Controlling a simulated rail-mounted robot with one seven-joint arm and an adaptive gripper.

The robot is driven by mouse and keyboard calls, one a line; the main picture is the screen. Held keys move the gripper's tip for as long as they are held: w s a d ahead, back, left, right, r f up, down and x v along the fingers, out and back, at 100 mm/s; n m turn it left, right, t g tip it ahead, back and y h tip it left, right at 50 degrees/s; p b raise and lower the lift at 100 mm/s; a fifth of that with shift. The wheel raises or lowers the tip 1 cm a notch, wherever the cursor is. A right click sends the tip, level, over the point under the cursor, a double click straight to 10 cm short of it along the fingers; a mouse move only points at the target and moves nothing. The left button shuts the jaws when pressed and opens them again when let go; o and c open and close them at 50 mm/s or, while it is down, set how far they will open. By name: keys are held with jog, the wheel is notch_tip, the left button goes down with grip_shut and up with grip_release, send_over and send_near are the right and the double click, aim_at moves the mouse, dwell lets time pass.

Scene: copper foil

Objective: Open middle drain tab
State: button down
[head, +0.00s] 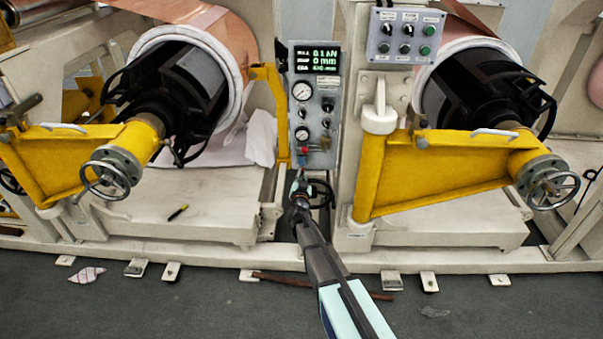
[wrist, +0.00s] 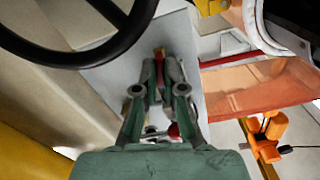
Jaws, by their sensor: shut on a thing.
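My gripper (head: 299,180) is just below the lower end of the grey control panel (head: 314,120) in the head view, with my arm reaching up to it from the bottom. In the wrist view my gripper (wrist: 161,68) has its green fingers closed around a small red tab (wrist: 160,54), taken to be the middle drain tab. Most of the tab is hidden between the fingertips. Another small red part (wrist: 173,130) shows between the finger links. In the head view my gripper covers the place of the tab, so its angle cannot be told.
A black handwheel (head: 320,194) is close on the right of my gripper; its rim (wrist: 100,50) fills the wrist view's upper left. Yellow swing arms (head: 440,172) with copper rolls stand on both sides. An orange clamp-like part (wrist: 264,137) is at the wrist view's right.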

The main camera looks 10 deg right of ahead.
jog(key=shift+n+p, duration=0.7)
jog(key=shift+n, duration=0.9)
jog(key=c, duration=1.3)
grip_release()
jog(key=v, duration=1.2)
